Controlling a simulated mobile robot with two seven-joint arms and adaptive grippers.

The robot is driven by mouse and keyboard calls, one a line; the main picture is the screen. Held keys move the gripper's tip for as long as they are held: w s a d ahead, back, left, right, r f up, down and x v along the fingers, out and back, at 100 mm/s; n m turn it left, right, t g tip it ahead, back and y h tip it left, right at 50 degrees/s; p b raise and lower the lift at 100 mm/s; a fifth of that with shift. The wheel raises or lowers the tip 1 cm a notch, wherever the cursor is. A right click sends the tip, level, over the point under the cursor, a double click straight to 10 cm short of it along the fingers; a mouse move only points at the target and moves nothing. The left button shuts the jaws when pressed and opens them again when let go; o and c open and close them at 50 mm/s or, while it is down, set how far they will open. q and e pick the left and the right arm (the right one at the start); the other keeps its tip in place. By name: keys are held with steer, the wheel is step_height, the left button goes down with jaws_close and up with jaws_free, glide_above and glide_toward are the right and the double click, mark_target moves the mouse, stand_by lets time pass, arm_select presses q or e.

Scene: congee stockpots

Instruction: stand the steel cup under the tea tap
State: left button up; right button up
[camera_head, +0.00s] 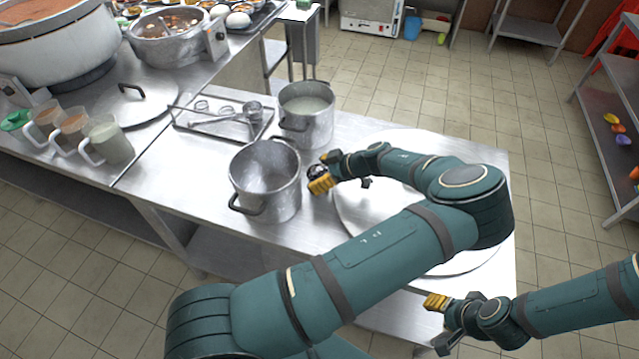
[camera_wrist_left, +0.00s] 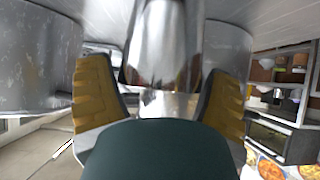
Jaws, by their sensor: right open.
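The steel cup (camera_wrist_left: 165,45) shows large between the yellow fingers of my left gripper (camera_wrist_left: 160,90) in the left wrist view, with a finger against each side. In the head view my left gripper (camera_head: 322,174) is just right of an empty steel pot, over the table; the cup is a small dark, shiny shape there, mostly hidden. I cannot tell whether the cup touches the table. My right gripper (camera_head: 442,318) is open and empty at the table's front right. I cannot make out a tea tap in either view.
The steel pot (camera_head: 265,185) and a filled pot (camera_head: 306,112) stand beside my left gripper. A large round lid (camera_head: 385,145) lies under my left arm. Tiled floor is free behind.

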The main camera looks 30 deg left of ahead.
arm_select(q)
steer(key=c, duration=0.7)
steer(key=shift+o, duration=0.2)
